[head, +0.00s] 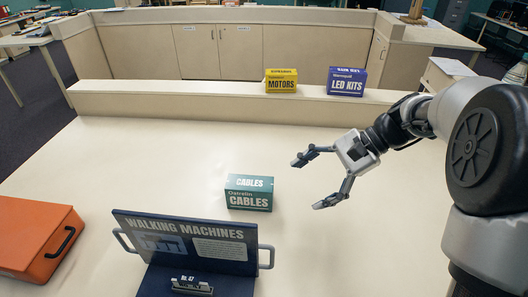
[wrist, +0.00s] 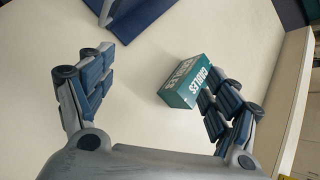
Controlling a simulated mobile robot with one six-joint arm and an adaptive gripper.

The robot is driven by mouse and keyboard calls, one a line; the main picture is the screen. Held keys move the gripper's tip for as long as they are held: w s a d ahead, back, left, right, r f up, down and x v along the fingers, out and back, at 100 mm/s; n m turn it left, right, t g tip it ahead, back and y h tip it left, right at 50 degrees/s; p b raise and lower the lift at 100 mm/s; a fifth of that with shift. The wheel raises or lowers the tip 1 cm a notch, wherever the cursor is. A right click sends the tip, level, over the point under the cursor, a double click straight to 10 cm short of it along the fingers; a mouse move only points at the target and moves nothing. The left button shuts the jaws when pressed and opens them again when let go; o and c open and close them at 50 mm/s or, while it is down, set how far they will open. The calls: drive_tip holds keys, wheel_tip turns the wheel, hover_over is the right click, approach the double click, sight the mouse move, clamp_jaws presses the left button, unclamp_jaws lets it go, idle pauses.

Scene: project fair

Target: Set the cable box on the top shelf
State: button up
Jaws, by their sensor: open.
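The cable box (head: 249,193) is a small green box marked CABLES, standing on the cream table in the head view. It also shows in the wrist view (wrist: 184,84), just beyond the right finger, which hides a little of it. My gripper (head: 304,182) is open and empty, to the right of the box and apart from it in the head view. The raised shelf (head: 180,99) runs along the back of the table. A yellow MOTORS box (head: 281,81) and a purple LED KITS box (head: 346,82) stand on its right part.
A dark blue WALKING MACHINES board (head: 190,262) with side handles stands in front of the cable box. An orange case (head: 38,240) lies at the left. The shelf's left part and the table between shelf and cable box are clear.

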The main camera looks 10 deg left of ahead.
drive_tip(key=w+f+m+y, duration=0.4)
drive_tip(key=w+f+y, duration=0.1)
drive_tip(key=w+f, duration=0.35)
drive_tip(key=m+y, duration=0.4)
approach(271, 185)
drive_tip(key=shift+t, duration=0.5)
drive_tip(key=a, duration=0.3)
drive_tip(key=s+a+b, duration=0.1)
drive_tip(key=a, duration=0.5)
drive_tip(key=shift+s+a+f, duration=0.15)
drive_tip(key=shift+a+f, duration=0.2)
drive_tip(key=shift+a, duration=0.05)
drive_tip(key=a, duration=0.1)
drive_tip(key=a+b, duration=0.1)
drive_tip(key=a, duration=0.2)
drive_tip(key=shift+a+f+b, duration=0.25)
drive_tip(key=shift+f+b, duration=0.05)
drive_tip(key=shift+b, duration=0.1)
drive_tip(key=shift+a+r, duration=0.1)
drive_tip(key=shift+a, duration=0.35)
drive_tip(key=shift+c, duration=0.2)
drive_tip(key=c, duration=1.5)
